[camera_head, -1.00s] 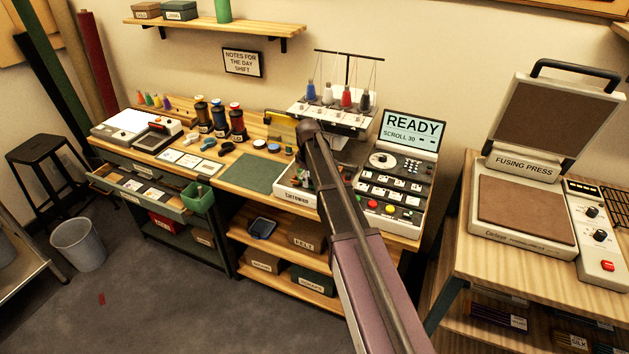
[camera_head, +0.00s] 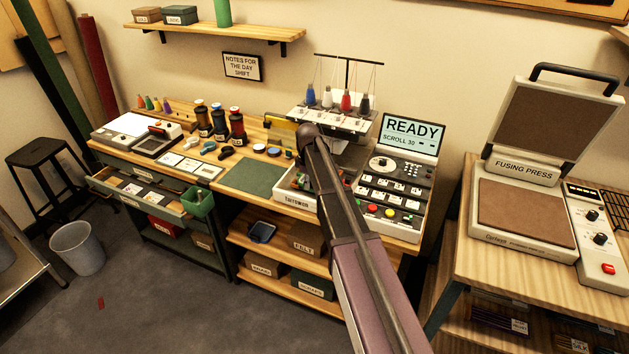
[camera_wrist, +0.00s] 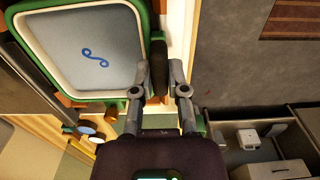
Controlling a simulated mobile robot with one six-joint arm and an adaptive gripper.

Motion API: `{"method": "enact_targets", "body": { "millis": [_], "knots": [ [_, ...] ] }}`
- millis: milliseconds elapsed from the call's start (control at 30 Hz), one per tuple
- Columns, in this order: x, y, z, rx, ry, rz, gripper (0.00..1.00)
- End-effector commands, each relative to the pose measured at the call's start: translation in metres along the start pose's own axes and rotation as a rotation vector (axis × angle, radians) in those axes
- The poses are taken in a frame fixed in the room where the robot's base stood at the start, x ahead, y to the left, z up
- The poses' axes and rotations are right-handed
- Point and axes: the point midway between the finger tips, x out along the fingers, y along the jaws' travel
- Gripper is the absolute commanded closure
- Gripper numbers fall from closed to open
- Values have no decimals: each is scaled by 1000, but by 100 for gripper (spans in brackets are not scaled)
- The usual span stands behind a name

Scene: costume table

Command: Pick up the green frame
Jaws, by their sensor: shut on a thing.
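The green frame (camera_wrist: 118,96) fills the upper left of the wrist view, with grey cloth stretched in it and a blue curl stitched on the cloth. My gripper (camera_wrist: 161,75) is at the frame's right side, its two fingers closed on the dark tab (camera_wrist: 158,62) there. In the head view my arm covers the gripper, and I cannot make out the frame there.
The embroidery machine (camera_head: 335,118) stands just behind my arm, with its READY panel (camera_head: 410,135) to the right. A tray of small items (camera_head: 297,203) and a green mat (camera_head: 250,177) lie left of my arm. The open drawer (camera_head: 130,199) juts out at left.

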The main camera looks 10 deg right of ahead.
Motion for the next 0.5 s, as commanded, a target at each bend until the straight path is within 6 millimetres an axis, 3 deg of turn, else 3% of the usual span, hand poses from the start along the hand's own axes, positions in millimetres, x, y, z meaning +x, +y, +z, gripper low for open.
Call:
{"method": "enact_targets", "body": {
  "millis": [500],
  "knots": [
    [-6,0,0,0,0,0,100]
  ]
}}
